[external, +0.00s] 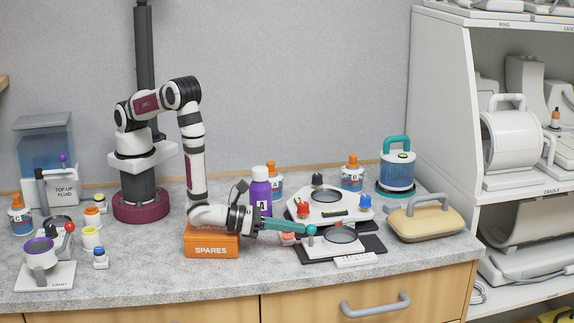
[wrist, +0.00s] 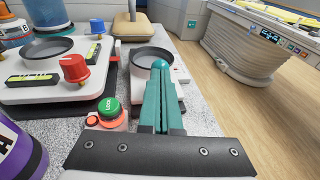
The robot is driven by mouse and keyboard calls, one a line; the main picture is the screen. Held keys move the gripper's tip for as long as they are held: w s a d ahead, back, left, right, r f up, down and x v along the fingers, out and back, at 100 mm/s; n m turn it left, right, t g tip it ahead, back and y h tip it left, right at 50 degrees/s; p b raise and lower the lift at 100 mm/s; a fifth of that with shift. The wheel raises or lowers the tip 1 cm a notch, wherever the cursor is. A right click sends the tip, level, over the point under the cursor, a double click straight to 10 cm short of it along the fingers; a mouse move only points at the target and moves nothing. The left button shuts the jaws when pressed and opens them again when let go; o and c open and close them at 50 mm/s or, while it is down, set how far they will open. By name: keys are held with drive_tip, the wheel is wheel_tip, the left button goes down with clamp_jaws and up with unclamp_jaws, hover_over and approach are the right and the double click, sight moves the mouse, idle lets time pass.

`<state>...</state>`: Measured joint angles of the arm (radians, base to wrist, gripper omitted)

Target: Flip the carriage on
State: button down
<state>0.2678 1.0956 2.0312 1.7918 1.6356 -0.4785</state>
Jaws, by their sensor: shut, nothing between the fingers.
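No part is clearly marked as the carriage, and I cannot read the small labels. A low white unit with a dark round dish (external: 342,235) stands at the front of the counter; its dish also shows in the wrist view (wrist: 152,55). In the wrist view the fingers (wrist: 158,68) cover part of the unit. A green button marked LOCK (wrist: 110,106) sits on an orange base left of the fingers.
A larger white unit with a red knob (external: 303,209) and blue knob (external: 365,201) stands behind. An orange SPARES box (external: 212,245) lies under my wrist. A purple bottle (external: 261,190) is close by. A cream handled block (external: 427,222) stands right.

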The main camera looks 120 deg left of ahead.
sight(313, 242)
drive_tip(key=w+a, duration=0.4)
drive_tip(key=shift+w+a, duration=0.15)
drive_tip(key=shift+a, duration=0.05)
idle(0.3)
drive_tip(key=shift+s+d, duration=0.25)
drive_tip(key=shift+s, duration=0.1)
drive_tip(key=v, duration=1.3)
drive_tip(key=shift+s+d, duration=0.25)
drive_tip(key=shift+s, duration=0.05)
